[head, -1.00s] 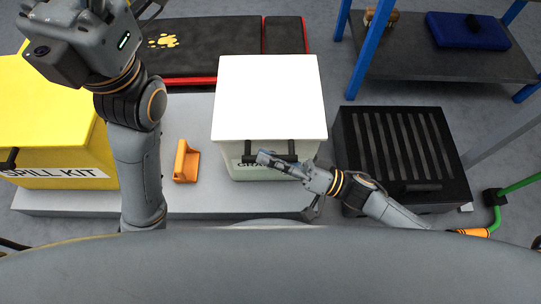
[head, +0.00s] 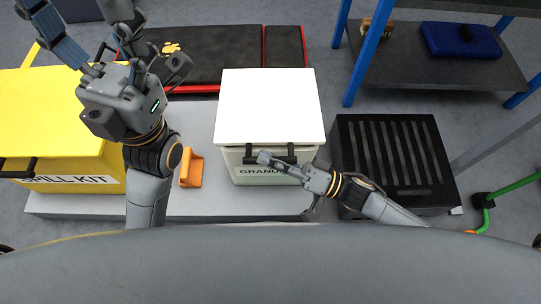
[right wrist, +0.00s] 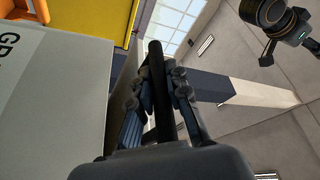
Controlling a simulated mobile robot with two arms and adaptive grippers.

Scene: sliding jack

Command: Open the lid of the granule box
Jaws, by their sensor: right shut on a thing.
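The granule box (head: 240,172) is pale, with part of its name showing on the front. Its white lid (head: 268,108) lies flat on top and looks shut. A dark handle (head: 291,153) is at the front edge under the lid. My right gripper (head: 264,158) reaches in from the right and is shut on this handle. In the right wrist view the black handle bar (right wrist: 155,60) runs between the fingers (right wrist: 160,95), beside the box's pale front (right wrist: 55,90). My left gripper (head: 80,20) is open and empty at the upper left, above the yellow box.
A yellow spill kit box (head: 60,160) stands left of the granule box, with an orange object (head: 192,170) between them. A black slatted crate (head: 350,160) is close on the right. Behind are a dark bench (head: 225,55) and a shelf with blue posts (head: 366,55).

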